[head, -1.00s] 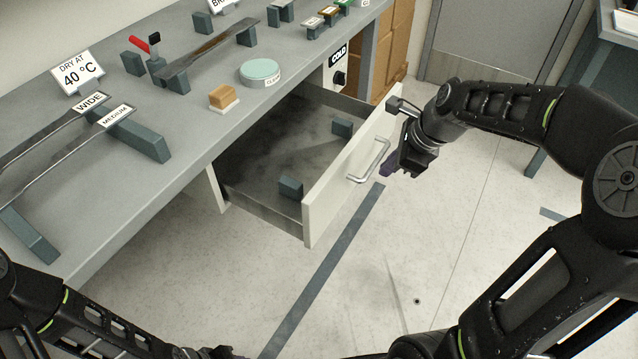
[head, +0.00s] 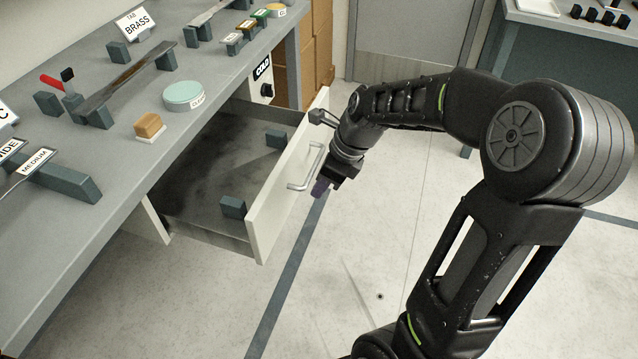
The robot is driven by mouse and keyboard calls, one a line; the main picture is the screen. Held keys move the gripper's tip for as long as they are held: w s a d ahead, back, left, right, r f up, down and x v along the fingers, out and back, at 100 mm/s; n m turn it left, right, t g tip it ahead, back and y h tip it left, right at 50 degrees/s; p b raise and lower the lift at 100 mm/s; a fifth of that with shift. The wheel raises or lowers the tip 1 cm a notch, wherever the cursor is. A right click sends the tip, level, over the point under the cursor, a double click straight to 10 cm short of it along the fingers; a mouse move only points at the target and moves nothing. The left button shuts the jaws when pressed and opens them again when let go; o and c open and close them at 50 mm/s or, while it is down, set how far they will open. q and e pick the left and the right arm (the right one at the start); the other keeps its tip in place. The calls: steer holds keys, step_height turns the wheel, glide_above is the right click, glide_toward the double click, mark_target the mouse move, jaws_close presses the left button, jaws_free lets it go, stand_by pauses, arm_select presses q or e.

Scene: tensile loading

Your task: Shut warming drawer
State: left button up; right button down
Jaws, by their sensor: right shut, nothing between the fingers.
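The warming drawer (head: 258,222) stands pulled out from under the bench, its white front facing right with a silver handle (head: 308,168). Inside it are two dark grey blocks, one near (head: 232,206) and one farther back (head: 275,138). My right gripper (head: 321,188) is shut and empty, close to the outer face of the drawer front by the handle. Whether it touches the front or handle I cannot tell. My left gripper is out of view.
The grey bench top (head: 130,190) carries a teal round dish (head: 184,95), a tan block (head: 149,125), signs and specimen holders. A COLD label and knob (head: 266,90) sit beside the drawer opening. The floor (head: 390,250) right of the drawer is clear.

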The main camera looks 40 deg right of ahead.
mark_target(285, 210)
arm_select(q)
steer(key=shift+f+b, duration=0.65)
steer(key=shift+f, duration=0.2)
arm_select(e)
steer(key=w+a+f, duration=0.3)
steer(key=w+f, duration=0.2)
steer(key=f, duration=0.1)
steer(key=shift+w+a+f, duration=0.25)
steer(key=shift+a+f, duration=0.05)
steer(key=shift+a, duration=0.1)
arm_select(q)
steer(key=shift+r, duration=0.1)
arm_select(e)
steer(key=shift+w+a, duration=0.1)
